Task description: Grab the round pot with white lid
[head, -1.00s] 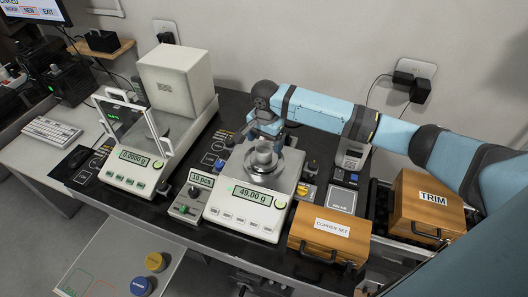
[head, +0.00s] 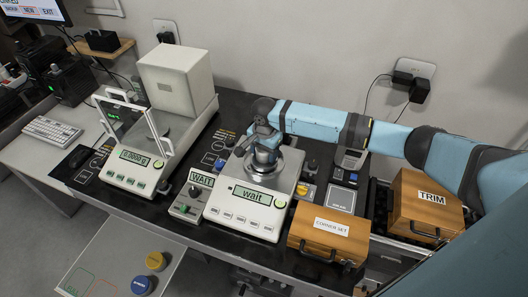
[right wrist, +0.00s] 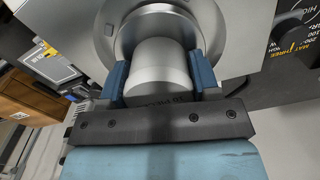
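A small round grey-white pot (head: 266,157) stands on the round metal pan of the middle scale (head: 250,192). My right gripper (head: 265,143) reaches down around it from above. In the right wrist view the pot (right wrist: 158,72) sits between the two blue fingers, which lie against its sides; the gripper looks shut on it. The pot appears to rest on the pan still. Its lid is mostly hidden by the gripper in the head view. The scale's display reads "wait". My left gripper is not in view.
A balance with a glass shield (head: 130,172) stands left. A counter box (head: 190,200) reads "WAIT". Wooden boxes marked "CORNER SET" (head: 328,238) and "TRIM" (head: 425,208) are at right. Yellow (head: 155,261) and blue (head: 141,285) round-topped things are on a panel at the front.

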